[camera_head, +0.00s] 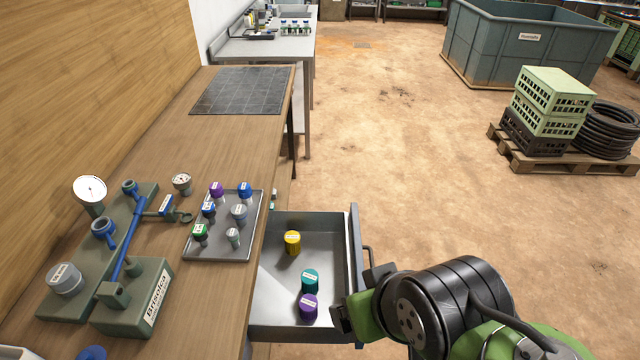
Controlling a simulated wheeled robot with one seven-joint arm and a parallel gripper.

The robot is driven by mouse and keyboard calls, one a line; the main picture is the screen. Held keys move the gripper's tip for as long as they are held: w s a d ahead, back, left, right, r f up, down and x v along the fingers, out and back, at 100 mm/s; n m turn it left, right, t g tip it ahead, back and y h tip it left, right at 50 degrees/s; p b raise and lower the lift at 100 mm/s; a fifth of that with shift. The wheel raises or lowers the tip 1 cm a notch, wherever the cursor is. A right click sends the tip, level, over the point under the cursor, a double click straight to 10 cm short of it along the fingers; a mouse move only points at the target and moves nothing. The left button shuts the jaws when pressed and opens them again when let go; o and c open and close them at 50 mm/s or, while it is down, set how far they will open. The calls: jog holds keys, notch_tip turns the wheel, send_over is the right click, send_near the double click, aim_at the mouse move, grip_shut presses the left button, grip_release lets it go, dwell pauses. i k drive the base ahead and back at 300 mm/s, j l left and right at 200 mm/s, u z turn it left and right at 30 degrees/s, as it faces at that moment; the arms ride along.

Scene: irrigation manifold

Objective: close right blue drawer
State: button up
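A drawer (270,318) is pulled out from under the right side of the wooden workbench. Its inside is grey metal and its front panel (356,232) is blue-grey, with a dark bar handle (370,253) on the outer face. A yellow cap (292,243), a teal cap (310,281) and a purple cap (308,306) stand inside. My gripper (360,298) is at the lower right of the drawer, against or very close to its front near the handle. It covers the lower part of the handle and front, and I cannot tell whether it grips anything.
A metal tray (222,255) of several capped parts lies on the workbench (150,150) above the drawer. A green manifold with a gauge (90,189) stands to its left. The floor right of the drawer is open. A pallet (540,160) with crates stands farther right.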

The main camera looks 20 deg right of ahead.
aim_at(331, 241)
jog(key=l+u, duration=0.1)
jog(key=l, duration=0.3)
jog(key=k+l+u, duration=0.15)
jog(key=l, duration=0.2)
jog(key=k+l+u, duration=0.1)
jog(key=l, duration=0.25)
jog(key=i+u, duration=0.55)
jog(key=u, duration=0.2)
